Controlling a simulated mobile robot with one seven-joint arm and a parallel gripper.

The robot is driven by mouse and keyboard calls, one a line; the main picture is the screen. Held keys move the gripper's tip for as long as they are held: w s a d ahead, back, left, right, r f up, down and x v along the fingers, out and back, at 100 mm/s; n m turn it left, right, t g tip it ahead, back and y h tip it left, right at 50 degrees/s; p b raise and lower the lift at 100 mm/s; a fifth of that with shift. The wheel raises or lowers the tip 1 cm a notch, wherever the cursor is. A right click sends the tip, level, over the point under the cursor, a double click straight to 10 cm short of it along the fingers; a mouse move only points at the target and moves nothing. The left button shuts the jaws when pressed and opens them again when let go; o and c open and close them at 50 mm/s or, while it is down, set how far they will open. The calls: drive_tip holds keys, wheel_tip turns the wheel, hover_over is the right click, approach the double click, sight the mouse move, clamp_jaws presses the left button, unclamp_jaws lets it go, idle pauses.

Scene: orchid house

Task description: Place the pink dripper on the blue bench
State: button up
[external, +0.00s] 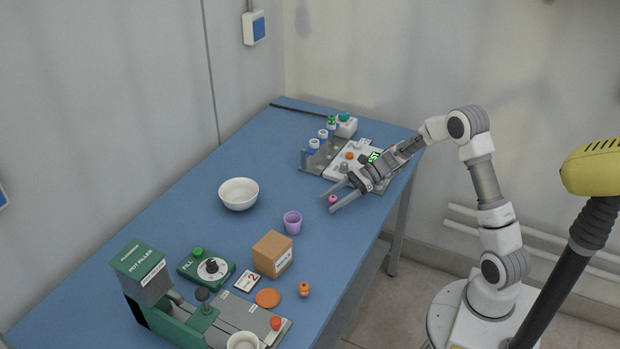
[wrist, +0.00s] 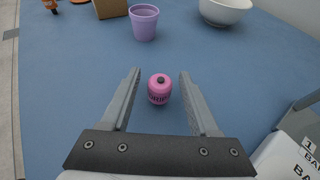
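The pink dripper (wrist: 159,90) is a small ribbed pink piece with a dark top. In the wrist view it stands upright on the blue bench (wrist: 75,75), between the two fingertips with a visible gap on each side. My gripper (wrist: 158,80) is open around it, and the fingers do not touch it. In the external view the dripper (external: 333,199) shows between the fingers of my gripper (external: 335,198), near the right edge of the bench (external: 180,225).
A purple cup (external: 292,222), a white bowl (external: 239,194) and a cardboard box (external: 272,254) stand nearby. A white device with a green display (external: 375,156) and a grey rack (external: 318,158) lie behind my gripper. The pot filler (external: 145,270) is at the near end.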

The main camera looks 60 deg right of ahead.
drive_tip(key=shift+r, duration=0.15)
drive_tip(key=p+v, duration=0.3)
drive_tip(key=v, duration=0.9)
drive_tip(key=shift+a, duration=0.1)
